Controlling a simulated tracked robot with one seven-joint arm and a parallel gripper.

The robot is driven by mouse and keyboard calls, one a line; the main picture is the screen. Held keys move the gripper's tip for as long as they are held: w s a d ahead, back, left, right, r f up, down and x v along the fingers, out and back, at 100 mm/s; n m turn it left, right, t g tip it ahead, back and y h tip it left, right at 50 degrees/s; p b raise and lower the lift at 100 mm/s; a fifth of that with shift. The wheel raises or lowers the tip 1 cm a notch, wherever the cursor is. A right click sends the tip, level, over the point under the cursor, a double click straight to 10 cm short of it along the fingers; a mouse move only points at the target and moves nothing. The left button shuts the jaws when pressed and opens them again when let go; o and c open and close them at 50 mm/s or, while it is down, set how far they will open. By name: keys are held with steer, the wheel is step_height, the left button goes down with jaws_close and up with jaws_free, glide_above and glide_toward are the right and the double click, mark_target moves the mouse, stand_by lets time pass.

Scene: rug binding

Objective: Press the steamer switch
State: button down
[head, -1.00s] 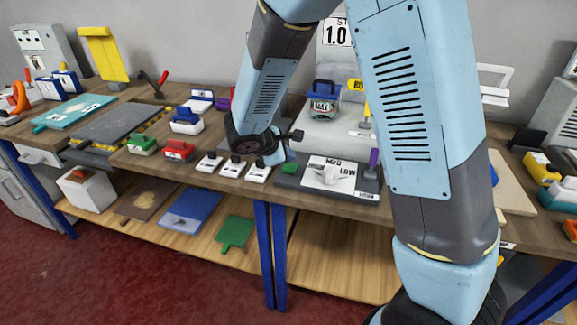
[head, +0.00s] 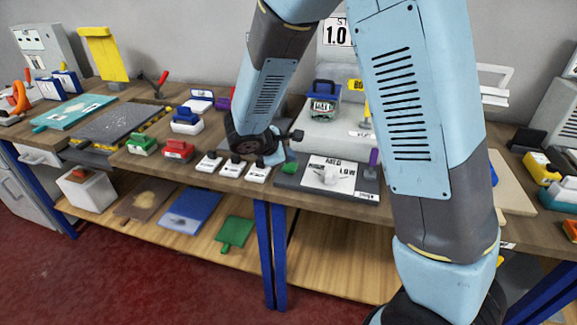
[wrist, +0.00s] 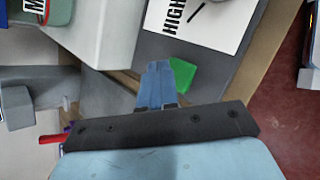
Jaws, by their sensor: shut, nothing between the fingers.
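The green switch (head: 289,168) sits at the left end of the dark grey control panel (head: 285,181), which also carries a dial plate marked HIGH, MED and LOW (head: 328,174). In the wrist view the green switch (wrist: 183,74) shows just right of my fingertips, and they cover part of its left side. My gripper (wrist: 159,68) is shut and empty, its blue fingers side by side. In the head view my gripper (head: 275,158) is small and partly hidden by my wrist, close to the left of the switch. I cannot tell whether it touches the switch.
Several white switch blocks (head: 232,168) stand just left of my gripper. A grey boxy unit (head: 338,128) with a jar stands behind the panel. Red (head: 179,150) and green (head: 141,144) handled blocks stand further left. The floor in front is clear.

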mark_target(288, 167)
steer(key=shift+f, duration=0.2)
steer(key=shift+f, duration=0.15)
steer(key=shift+f, duration=0.55)
stand_by(0.9)
steer(key=shift+r, duration=1)
step_height(288, 167, up, 6)
stand_by(0.6)
stand_by(1.4)
